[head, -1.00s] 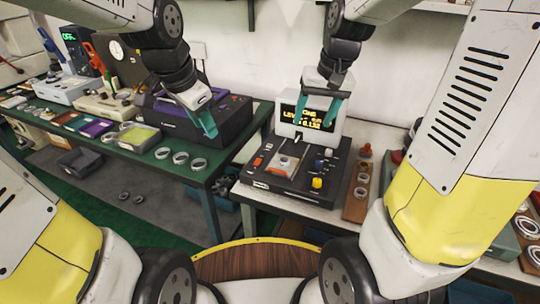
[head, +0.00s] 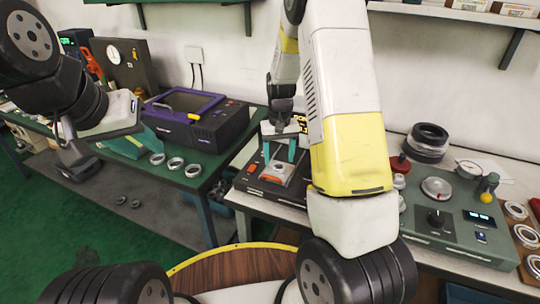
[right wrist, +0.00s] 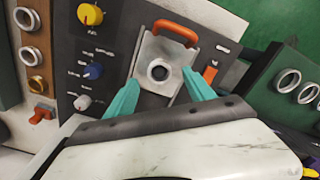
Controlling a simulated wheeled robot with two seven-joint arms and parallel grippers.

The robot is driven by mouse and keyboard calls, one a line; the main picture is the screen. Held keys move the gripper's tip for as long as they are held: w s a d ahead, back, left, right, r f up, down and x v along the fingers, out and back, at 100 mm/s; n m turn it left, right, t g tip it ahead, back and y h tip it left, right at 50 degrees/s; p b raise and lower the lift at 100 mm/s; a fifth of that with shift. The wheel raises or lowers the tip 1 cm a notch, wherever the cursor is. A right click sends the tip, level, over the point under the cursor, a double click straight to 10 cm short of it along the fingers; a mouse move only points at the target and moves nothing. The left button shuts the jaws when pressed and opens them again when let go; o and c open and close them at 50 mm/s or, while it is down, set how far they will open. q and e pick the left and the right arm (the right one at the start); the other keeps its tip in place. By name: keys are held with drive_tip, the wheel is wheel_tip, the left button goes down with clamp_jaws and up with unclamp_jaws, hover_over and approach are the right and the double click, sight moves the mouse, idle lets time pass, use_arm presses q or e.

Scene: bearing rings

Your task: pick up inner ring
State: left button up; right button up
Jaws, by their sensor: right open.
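My right gripper (head: 280,155) is open above the black tester. In the right wrist view its teal fingers (right wrist: 160,95) stand apart, one on each side of a small metal ring (right wrist: 158,70) on a light plate with an orange handle (right wrist: 176,32). The fingers appear empty. Three metal rings (head: 176,163) lie in a row on the green bench; which ring is the inner ring I cannot tell. My left gripper (head: 128,146) is at the left, over the green bench's front edge, partly hidden by its own wrist; its jaw opening is unclear.
The black tester (right wrist: 110,45) carries yellow, blue and white knobs. A wooden tray (right wrist: 35,60) with several rings lies beside it. A purple-and-black machine (head: 200,125) stands on the bench. A green instrument (head: 450,225) is at right. My right arm hides part of the table.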

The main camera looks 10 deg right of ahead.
drive_tip(key=shift+f, duration=1.35)
clamp_jaws()
drive_tip(key=shift+r, duration=0.1)
drive_tip(key=shift+r, duration=0.55)
wheel_tip(320, 180, up, 2)
drive_tip(key=shift+r, duration=0.1)
drive_tip(key=s+a+r, duration=0.1)
drive_tip(key=s+a, duration=0.1)
drive_tip(key=s, duration=0.6)
drive_tip(key=s+a+r, duration=0.1)
drive_tip(key=s+a, duration=0.2)
drive_tip(key=s, duration=0.4)
drive_tip(key=shift+s+d+r, duration=0.1)
drive_tip(key=shift+r, duration=1.05)
drive_tip(key=shift+s+d+r, duration=0.1)
drive_tip(key=shift+r, duration=1.05)
